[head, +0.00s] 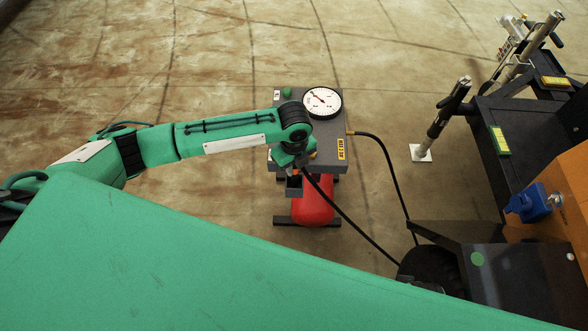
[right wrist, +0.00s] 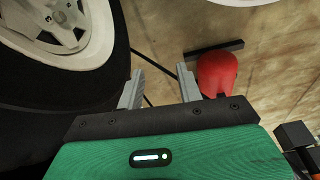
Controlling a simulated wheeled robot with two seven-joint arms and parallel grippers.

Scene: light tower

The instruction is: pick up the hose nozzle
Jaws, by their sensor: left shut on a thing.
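My left gripper (head: 298,168) is over the front edge of the grey compressor stand (head: 325,150) in the head view. It is shut on the hose nozzle, which is mostly hidden behind the jaws and wrist. A black hose (head: 346,218) runs from the left jaws down to the right, towards the wheel of the dark trailer. My right gripper (right wrist: 160,92) shows in the right wrist view with its two fingers wide apart and nothing between them. A thin stretch of black hose (right wrist: 152,65) passes behind those fingers.
A round gauge (head: 322,102) and a green knob (head: 287,92) sit on the stand, with a red tank (head: 313,200) below. A second hose (head: 393,180) runs from the stand's right side. The trailer (head: 500,140) fills the right. A tyre (right wrist: 105,95) is close beside my right gripper.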

